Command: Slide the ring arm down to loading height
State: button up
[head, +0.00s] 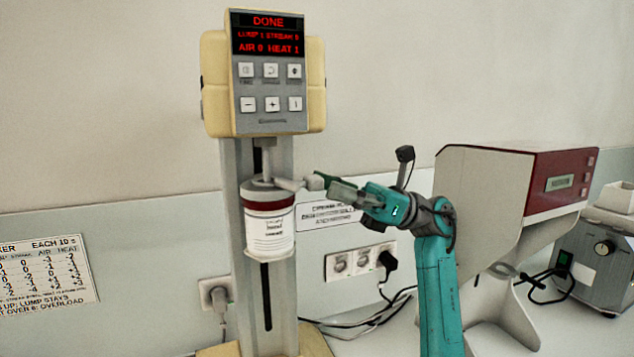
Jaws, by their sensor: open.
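The cream mixer stands left of centre, with a grey column (237,200) that has a dark vertical slot (267,305). A white labelled jar (268,234) with a dark red band hangs high on the column, just under the mixer head. A pale arm (290,184), which looks like the ring arm's handle, sticks out right at the jar's top and ends in a small block (315,182). The ring itself is hard to make out. My gripper (329,184) is open, its fingers pointing left at the block. I cannot tell whether they touch it.
The mixer head's display (268,34) reads DONE, with buttons below. A white and red machine (505,205) stands right of my arm, with a grey device (597,255) beyond. Sockets (360,262) and cables lie behind. A chart (45,275) hangs at left.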

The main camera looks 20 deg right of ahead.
jog(key=shift+v, duration=2)
